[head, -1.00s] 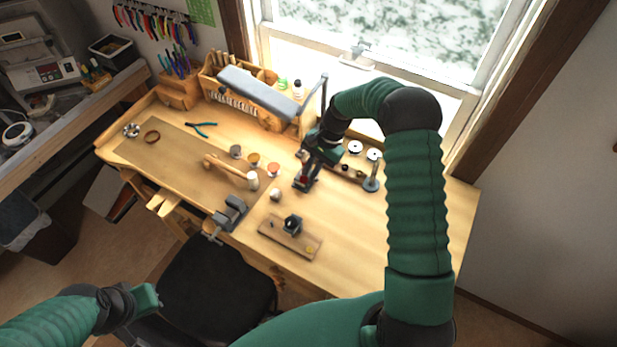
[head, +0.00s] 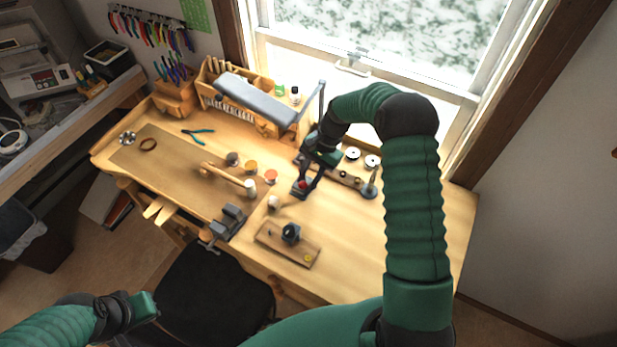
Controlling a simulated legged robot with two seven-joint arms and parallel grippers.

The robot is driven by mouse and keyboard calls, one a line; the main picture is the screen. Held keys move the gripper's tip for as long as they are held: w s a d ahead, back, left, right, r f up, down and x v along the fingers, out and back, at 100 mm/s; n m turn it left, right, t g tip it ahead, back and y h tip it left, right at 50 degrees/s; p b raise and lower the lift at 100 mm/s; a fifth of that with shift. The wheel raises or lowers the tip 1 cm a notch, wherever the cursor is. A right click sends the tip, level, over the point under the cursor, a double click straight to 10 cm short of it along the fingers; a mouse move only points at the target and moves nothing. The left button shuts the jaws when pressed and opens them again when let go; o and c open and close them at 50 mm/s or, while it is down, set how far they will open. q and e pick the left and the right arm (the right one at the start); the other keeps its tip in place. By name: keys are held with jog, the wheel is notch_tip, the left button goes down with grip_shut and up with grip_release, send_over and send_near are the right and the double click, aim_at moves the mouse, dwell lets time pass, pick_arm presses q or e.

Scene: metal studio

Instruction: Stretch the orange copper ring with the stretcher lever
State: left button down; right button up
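My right gripper (head: 306,181) points down at the middle of the bench, its dark fingers apart around a small red-topped item (head: 302,185) on a dark base. I cannot tell if they touch it. A small yellow-orange round piece (head: 307,258) lies at the right end of a wooden board (head: 271,240) that bears a dark block-like tool (head: 291,233). A brown ring-shaped piece (head: 148,144) lies on the mat at the left. I cannot tell which piece is the orange copper ring, and no stretcher lever shows clearly. My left gripper (head: 150,304) is low at the left, away from the bench, fingers unclear.
A mallet (head: 225,177), small jars (head: 250,166), a vise (head: 229,222) and blue pliers (head: 198,134) are on the bench (head: 370,240). A lamp (head: 255,100) overhangs the back. White discs (head: 352,153) stand right of my gripper. The front right of the bench is clear.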

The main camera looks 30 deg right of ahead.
jog(key=shift+s+d+r, duration=0.1)
jog(key=shift+r, duration=0.2)
jog(key=b+v, duration=0.3)
jog(key=v, duration=1.3)
jog(key=shift+b, duration=0.4)
jog(key=shift+d, duration=0.15)
